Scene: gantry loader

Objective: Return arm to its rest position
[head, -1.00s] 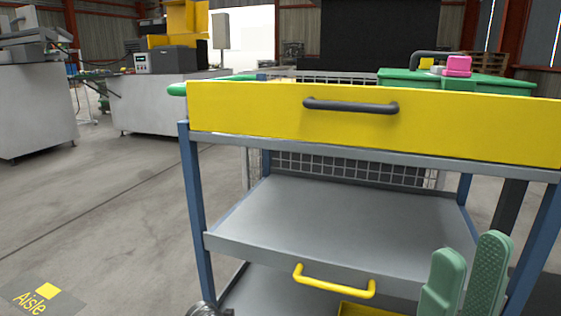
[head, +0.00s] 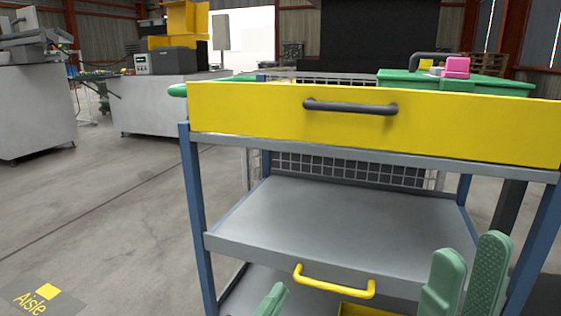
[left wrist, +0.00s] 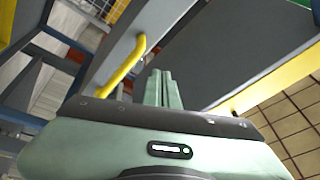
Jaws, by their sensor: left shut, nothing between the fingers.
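My left gripper (head: 272,300) shows at the bottom edge of the head view as a green fingertip, in front of the trolley's lower part and left of the yellow handle (head: 335,283). In the left wrist view its green fingers (left wrist: 163,88) are together with nothing between them. The yellow handle (left wrist: 122,68) is just left of the fingers there, apart from them in the picture. My right gripper (head: 474,250) is at the lower right of the head view, its two green fingers apart, one textured pad showing, nothing visible between them.
The trolley has blue posts (head: 197,220), a grey shelf (head: 345,215) and a yellow drawer front (head: 250,110) with a dark handle (head: 350,107). A green top (head: 490,84) behind it carries a pink object (head: 456,67). Open floor (head: 110,200) lies to the left.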

